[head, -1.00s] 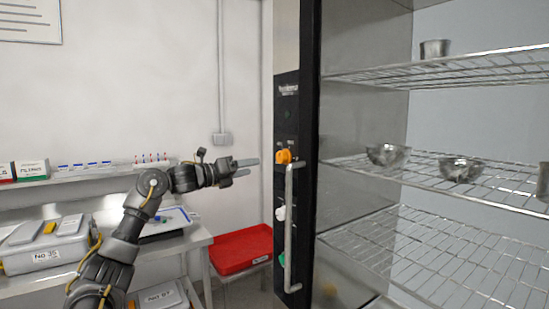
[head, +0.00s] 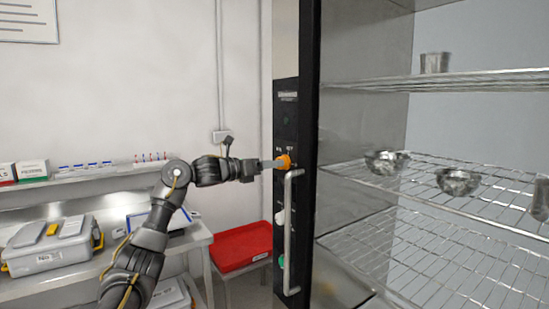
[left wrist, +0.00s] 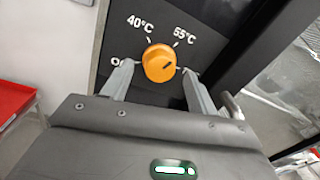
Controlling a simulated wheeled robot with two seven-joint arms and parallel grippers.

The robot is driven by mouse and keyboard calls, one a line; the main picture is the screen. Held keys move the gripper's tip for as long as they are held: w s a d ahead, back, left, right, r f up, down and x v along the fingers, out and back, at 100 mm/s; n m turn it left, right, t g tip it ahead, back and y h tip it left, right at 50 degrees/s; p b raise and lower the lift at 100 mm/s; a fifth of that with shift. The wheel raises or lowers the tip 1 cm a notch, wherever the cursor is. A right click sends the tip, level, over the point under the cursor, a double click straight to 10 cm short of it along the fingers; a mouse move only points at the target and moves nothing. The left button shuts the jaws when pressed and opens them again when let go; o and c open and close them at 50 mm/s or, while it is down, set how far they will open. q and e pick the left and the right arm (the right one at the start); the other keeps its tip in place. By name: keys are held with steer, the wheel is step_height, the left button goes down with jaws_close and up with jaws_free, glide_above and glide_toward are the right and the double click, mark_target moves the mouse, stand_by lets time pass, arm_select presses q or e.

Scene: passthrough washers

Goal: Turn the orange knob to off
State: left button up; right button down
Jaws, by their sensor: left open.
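The orange knob (head: 284,161) is on the black control panel at the left side of the washer. In the left wrist view the knob (left wrist: 159,63) shows its dark pointer line toward the upper right, near the "55°C" mark (left wrist: 184,37). A "40°C" mark (left wrist: 140,22) is at the upper left. My right gripper is not in view.
A vertical metal handle (head: 290,230) stands just below and right of the knob. White and green controls are lower on the panel. Wire shelves with metal bowls (head: 458,182) are at the right. A red tray (head: 241,247) and a bench with boxes are at the left.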

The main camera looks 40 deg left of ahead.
arm_select(q)
steer(key=shift+x, duration=0.9)
steer(key=shift+c, duration=0.2)
steer(key=c, duration=1)
steer(key=shift+o, duration=0.2)
